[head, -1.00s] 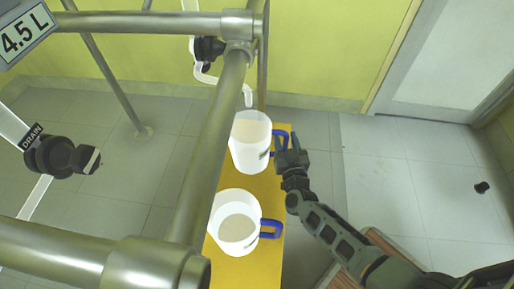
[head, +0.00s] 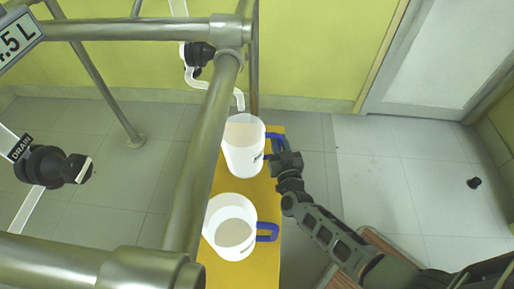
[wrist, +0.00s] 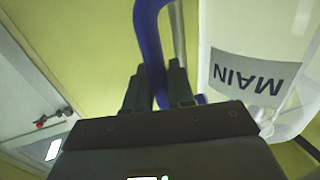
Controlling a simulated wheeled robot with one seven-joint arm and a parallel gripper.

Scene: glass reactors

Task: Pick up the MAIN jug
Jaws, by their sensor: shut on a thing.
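The MAIN jug (head: 243,150) is a white translucent jug with a blue handle. It stands upright at the far end of the yellow bench in the head view, below a bent white spout. In the wrist view its MAIN label (wrist: 248,78) shows upside down on the jug wall at the right. My gripper (head: 284,160) is to the right of this jug, at its handle. In the wrist view my gripper (wrist: 160,85) has its dark fingers shut on the blue handle (wrist: 150,45). Whether the jug's base touches the bench is hard to tell.
A second white jug (head: 229,232) with a blue handle stands nearer on the yellow bench (head: 262,185). Steel frame tubes (head: 190,160) run along the left of the bench. A black DRAIN valve (head: 52,167) is at the far left. Open tiled floor (head: 370,180) lies to the right.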

